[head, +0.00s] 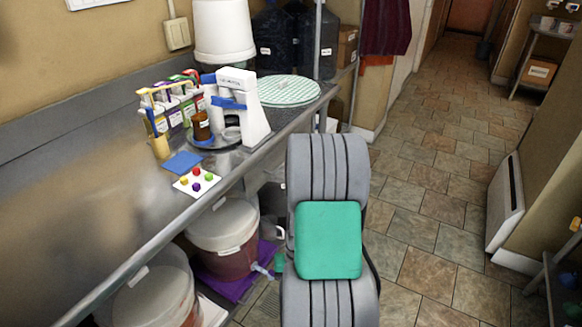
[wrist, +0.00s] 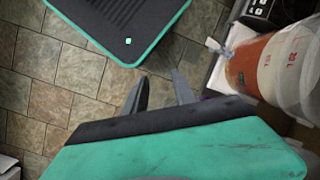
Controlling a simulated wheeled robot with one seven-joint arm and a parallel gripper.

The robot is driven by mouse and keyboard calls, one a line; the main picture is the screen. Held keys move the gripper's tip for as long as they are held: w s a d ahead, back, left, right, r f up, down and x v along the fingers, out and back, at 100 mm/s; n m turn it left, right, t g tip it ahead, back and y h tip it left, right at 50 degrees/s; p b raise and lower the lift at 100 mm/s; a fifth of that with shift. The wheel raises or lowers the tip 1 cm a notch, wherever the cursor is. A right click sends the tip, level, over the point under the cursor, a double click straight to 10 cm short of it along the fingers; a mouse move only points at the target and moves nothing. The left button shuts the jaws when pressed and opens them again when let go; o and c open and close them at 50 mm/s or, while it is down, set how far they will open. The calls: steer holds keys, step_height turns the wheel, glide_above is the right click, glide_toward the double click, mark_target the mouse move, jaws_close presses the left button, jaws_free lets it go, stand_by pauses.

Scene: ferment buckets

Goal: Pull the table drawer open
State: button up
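The steel table (head: 75,185) runs along the left wall in the head view. Below its top, beside my arm, is a grey box-like part (head: 258,178) that may be the drawer; my arm covers much of this area, and I cannot make out a handle. No drawer front is clear in the wrist view. My gripper (wrist: 162,92) shows two dark fingers spread apart with nothing between them. It points down past the table's side, over the tiled floor, left of a bucket, and touches nothing that I can see. In the head view my arm hides it.
A bucket of red liquid (head: 226,250) stands under the table on a purple mat (head: 225,287); a bucket with a spigot shows close in the wrist view (wrist: 275,65). Another bucket (head: 150,300) is nearer. A white-and-blue instrument (head: 238,100) stands on the table. The tiled floor (head: 430,220) rightward is clear.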

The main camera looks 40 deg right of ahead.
steer(key=w+d+f+m+t+b, duration=0.1)
steer(key=w+d+f+t, duration=0.1)
steer(key=w+d+f, duration=0.3)
steer(key=w+d+f+m+t+b, duration=0.15)
steer(key=w+f, duration=0.25)
steer(key=f, duration=0.4)
steer(key=w+d+m+t+h, duration=0.1)
steer(key=w+d+m+t, duration=0.1)
steer(key=w+d+t, duration=0.45)
steer(key=w+d+r+m+t+h, duration=0.65)
steer(key=w+d+r, duration=0.55)
steer(key=w+r, duration=0.4)
steer(key=d+r+m+t+h, duration=0.3)
steer(key=d+r+m+h, duration=0.15)
steer(key=r+m, duration=0.35)
steer(key=shift+n+g, duration=0.25)
steer(key=shift+n, duration=0.45)
steer(key=x, duration=0.7)
steer(key=shift+w+r+p, duration=0.2)
steer(key=shift+r+p, duration=0.2)
jaws_close()
